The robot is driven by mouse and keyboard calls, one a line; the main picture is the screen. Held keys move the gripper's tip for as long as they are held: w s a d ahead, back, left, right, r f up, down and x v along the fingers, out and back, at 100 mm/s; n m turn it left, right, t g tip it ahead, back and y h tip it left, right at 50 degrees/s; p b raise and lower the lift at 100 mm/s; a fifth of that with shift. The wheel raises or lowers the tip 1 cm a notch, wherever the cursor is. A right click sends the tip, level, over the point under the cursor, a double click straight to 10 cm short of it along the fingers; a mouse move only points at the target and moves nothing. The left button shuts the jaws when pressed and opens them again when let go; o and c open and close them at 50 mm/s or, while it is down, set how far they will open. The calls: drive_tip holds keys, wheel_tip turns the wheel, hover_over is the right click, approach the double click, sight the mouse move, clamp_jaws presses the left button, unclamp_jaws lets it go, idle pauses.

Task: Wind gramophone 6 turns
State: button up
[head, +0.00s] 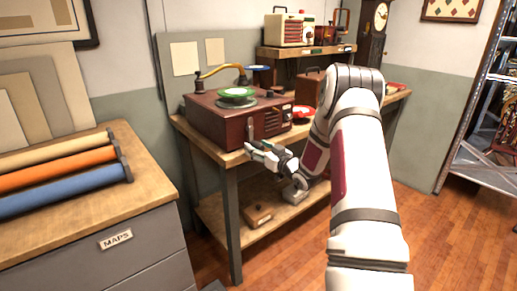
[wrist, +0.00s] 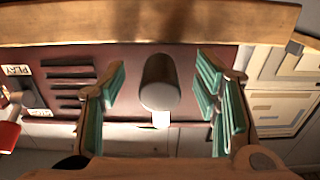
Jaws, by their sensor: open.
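A grey cylindrical knob (wrist: 160,82), apparently the crank handle, points at the wrist camera. My gripper (head: 256,149) is at the gramophone's front, by the table edge. In the wrist view my gripper (wrist: 162,85) is open, with a green-padded finger on each side of the knob and gaps on both sides. The crank's arm is mostly hidden.
The table's front edge (wrist: 150,22) runs close by the fingers. A small red box (head: 307,88) and a red item (head: 301,111) stand right of the gramophone. A map cabinet (head: 120,240) with rolled maps stands at left. The floor at right is clear.

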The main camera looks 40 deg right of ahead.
drive_tip(key=s+p, duration=0.3)
drive_tip(key=s, duration=0.6)
drive_tip(key=shift+d+p, duration=0.15)
drive_tip(key=shift+p, duration=0.2)
drive_tip(key=shift+r, duration=0.1)
idle(0.6)
